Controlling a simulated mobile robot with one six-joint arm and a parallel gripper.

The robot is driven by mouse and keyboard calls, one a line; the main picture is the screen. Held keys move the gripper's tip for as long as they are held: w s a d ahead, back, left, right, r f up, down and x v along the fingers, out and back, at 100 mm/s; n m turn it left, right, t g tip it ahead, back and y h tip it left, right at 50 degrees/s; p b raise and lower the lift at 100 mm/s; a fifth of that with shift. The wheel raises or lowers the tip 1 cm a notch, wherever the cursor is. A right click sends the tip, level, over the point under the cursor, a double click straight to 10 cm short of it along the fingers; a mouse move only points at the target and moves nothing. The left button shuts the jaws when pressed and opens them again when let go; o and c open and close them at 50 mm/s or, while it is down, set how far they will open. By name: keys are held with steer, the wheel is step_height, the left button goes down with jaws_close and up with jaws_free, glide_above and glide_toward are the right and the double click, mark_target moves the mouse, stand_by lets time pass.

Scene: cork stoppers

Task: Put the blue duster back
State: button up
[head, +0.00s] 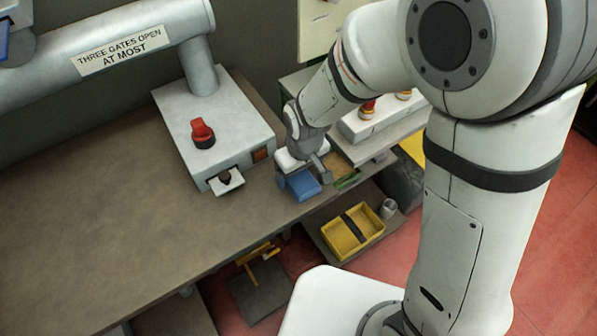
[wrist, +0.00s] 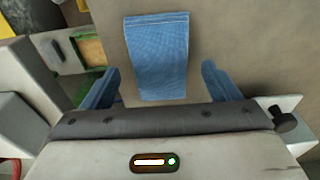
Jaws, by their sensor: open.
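The blue duster (head: 303,186) is a blue cloth at the right end of the brown worktop, close to its front edge. In the wrist view the duster (wrist: 157,58) lies flat, its near end between my two fingers and its far end beyond them. My gripper (head: 302,174) is just over the duster, fingers apart. In the wrist view my gripper (wrist: 160,85) is open, with a finger on each side of the cloth and a gap to it on both sides. Its height above the cloth is hard to tell.
A grey box (head: 175,110) with a red knob (head: 202,134) and a small white tray (head: 227,181) stands left of the gripper. A green-edged bin (head: 349,181) is just right. A yellow tray (head: 341,241) and a cup (head: 388,208) are lower down. The left worktop (head: 90,220) is clear.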

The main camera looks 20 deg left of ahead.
mark_target(303, 182)
step_height(303, 182, up, 10)
steer(key=d, duration=0.1)
steer(key=w+d+r+m+t, duration=0.1)
steer(key=d+r+m, duration=0.2)
steer(key=d, duration=0.5)
steer(key=d+r+m, duration=0.2)
steer(key=d+r, duration=0.1)
steer(key=d, duration=0.5)
steer(key=s+d+r+m+t+h, duration=0.1)
steer(key=s+d+m, duration=0.4)
steer(key=d, duration=0.7)
steer(key=shift+s+d+r, duration=0.15)
steer(key=shift+s+r, duration=0.2)
steer(key=shift+r, duration=0.25)
